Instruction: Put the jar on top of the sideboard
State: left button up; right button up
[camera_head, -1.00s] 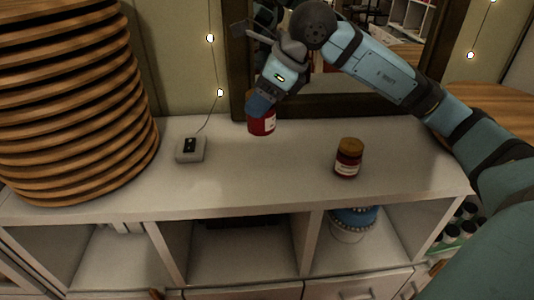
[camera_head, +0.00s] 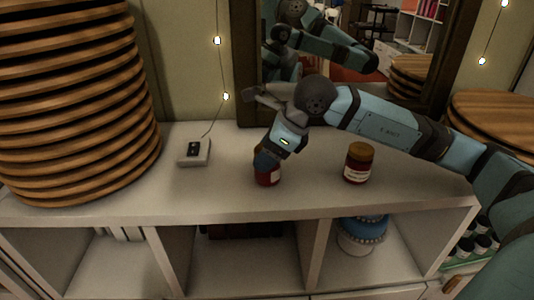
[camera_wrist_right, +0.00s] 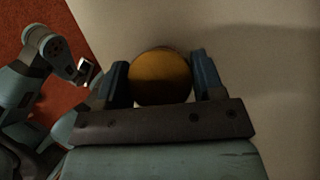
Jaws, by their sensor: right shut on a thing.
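My right gripper (camera_head: 266,163) is shut on a jar (camera_head: 268,178) with a red body and a pale label. The jar is upright at the sideboard top, left of the other jar; whether its base touches the surface is hard to tell. In the right wrist view its round brown-orange lid (camera_wrist_right: 161,77) sits between the two blue fingers of the right gripper (camera_wrist_right: 162,80). The white sideboard (camera_head: 215,195) has a flat top and open compartments below. My left gripper is not in the head view; arm parts of mine show at the left of the wrist view, jaws unclear.
A second red jar (camera_head: 358,163) with a brown lid stands on the top to the right. A small pale box (camera_head: 194,153) and a tall stack of wooden turntables (camera_head: 75,110) stand to the left. A framed mirror (camera_head: 247,60) is behind. A blue-and-white item (camera_head: 362,235) sits in a lower compartment.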

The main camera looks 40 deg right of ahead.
jog(key=o, duration=1.1)
jog(key=shift+o, duration=0.2)
